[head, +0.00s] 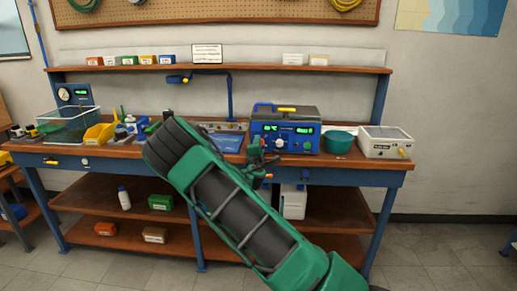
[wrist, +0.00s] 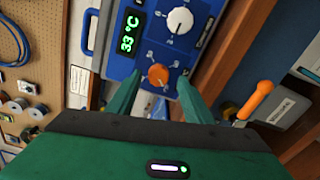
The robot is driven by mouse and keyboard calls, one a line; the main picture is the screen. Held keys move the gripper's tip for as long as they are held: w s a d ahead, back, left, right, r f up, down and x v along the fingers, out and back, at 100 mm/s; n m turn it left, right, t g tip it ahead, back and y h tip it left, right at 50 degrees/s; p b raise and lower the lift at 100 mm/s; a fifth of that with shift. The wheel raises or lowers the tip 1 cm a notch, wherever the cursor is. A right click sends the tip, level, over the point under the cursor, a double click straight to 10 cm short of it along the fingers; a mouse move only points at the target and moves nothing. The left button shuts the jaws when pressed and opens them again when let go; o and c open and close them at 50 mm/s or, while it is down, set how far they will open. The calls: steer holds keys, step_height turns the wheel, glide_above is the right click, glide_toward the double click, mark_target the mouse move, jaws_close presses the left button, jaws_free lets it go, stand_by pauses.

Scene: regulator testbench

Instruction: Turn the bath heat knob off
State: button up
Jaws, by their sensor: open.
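The blue bath unit (head: 285,128) stands on the bench with lit green displays on its front. In the wrist view its panel (wrist: 132,66) shows a green "33 °C" readout (wrist: 130,33), a white knob (wrist: 180,20) and an orange knob (wrist: 158,75). The small labels are too blurred to tell which is the heat knob. My gripper (wrist: 158,80) is open, its two green fingers either side of the orange knob in the picture; contact cannot be told. In the head view my gripper (head: 258,156) is in front of the panel's left part, hiding some of it.
A teal bowl (head: 339,141) and a white box (head: 385,141) stand right of the unit.

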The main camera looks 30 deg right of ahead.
steer(key=v, duration=0.9)
steer(key=shift+a, duration=0.15)
steer(key=s+d+f+m+g+h, duration=0.1)
steer(key=s+d+m+g+h, duration=0.1)
steer(key=s+d+m+g, duration=0.55)
steer(key=s+d+f+m+g+y, duration=0.1)
steer(key=s+d+m+g+y, duration=0.2)
steer(key=s, duration=0.7)
steer(key=s+d+f+m+g+y, duration=0.1)
steer(key=s+f+m+g, duration=0.1)
steer(key=s+m, duration=0.5)
steer(key=s+a+r+y, duration=0.2)
steer(key=s+a, duration=0.3)
steer(key=s, duration=0.3)
steer(key=s+a+r+m+g+y, duration=0.1)
steer(key=s+a+r+y, duration=0.1)
steer(key=s+a, duration=0.4)
steer(key=s+a+r+m+g+y, duration=0.1)
steer(key=s+a+y, duration=0.3)
steer(key=s, duration=0.8)
steer(key=shift+s+a+r, duration=0.2)
steer(key=shift+a+r, duration=0.55)
steer(key=shift+r, duration=0.15)
